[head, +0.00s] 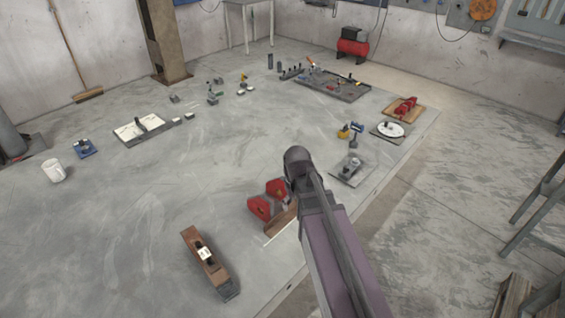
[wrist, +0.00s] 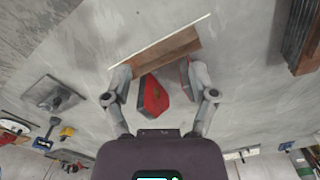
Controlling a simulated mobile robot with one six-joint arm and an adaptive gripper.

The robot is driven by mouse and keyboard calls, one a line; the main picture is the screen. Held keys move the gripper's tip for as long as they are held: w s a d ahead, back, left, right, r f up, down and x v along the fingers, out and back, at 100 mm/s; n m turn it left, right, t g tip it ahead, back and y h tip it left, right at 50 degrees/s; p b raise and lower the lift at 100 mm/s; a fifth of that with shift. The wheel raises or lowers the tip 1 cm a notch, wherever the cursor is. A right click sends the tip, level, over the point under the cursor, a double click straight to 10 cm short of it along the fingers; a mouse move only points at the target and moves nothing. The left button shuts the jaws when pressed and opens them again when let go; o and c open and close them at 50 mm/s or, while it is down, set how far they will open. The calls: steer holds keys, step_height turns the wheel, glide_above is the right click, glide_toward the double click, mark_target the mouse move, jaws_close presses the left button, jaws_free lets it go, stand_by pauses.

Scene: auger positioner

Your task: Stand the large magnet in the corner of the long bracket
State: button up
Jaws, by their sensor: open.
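Two red magnets lie close together on the grey floor plate beside the brown long bracket (head: 284,219). In the head view one red magnet (head: 260,207) is nearer and the other (head: 277,187) is farther. I cannot tell for sure which is the large one. In the wrist view one red magnet (wrist: 153,97) shows its broad face, and the other (wrist: 185,75) is partly covered by a finger. The bracket (wrist: 160,58) crosses beyond them, with a pale edge. My gripper (wrist: 160,77) is open above the magnets, its fingers either side of them. My arm hides the fingers in the head view.
A wooden plane (head: 206,264) lies front left; it also shows in the wrist view (wrist: 303,45). A grey plate with a fixture (head: 352,170) is to the right, with a yellow and blue tool (head: 350,131) behind. The middle of the floor plate is clear.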

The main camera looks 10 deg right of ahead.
mark_target(283, 185)
steer(key=w+n, duration=0.1)
steer(key=w, duration=0.6)
steer(key=w+n, duration=0.2)
steer(key=w, duration=0.5)
steer(key=w+n, duration=0.2)
steer(key=w, duration=0.5)
steer(key=shift+w+d+r, duration=0.2)
steer(key=shift+w+r, duration=0.05)
steer(key=shift+f, duration=0.25)
step_height(283, 185, down, 13)
steer(key=b, duration=1.3)
steer(key=shift+f, duration=0.2)
steer(key=shift+c, duration=0.2)
jaws_close()
steer(key=shift+s+d, duration=0.45)
steer(key=shift+s, duration=0.2)
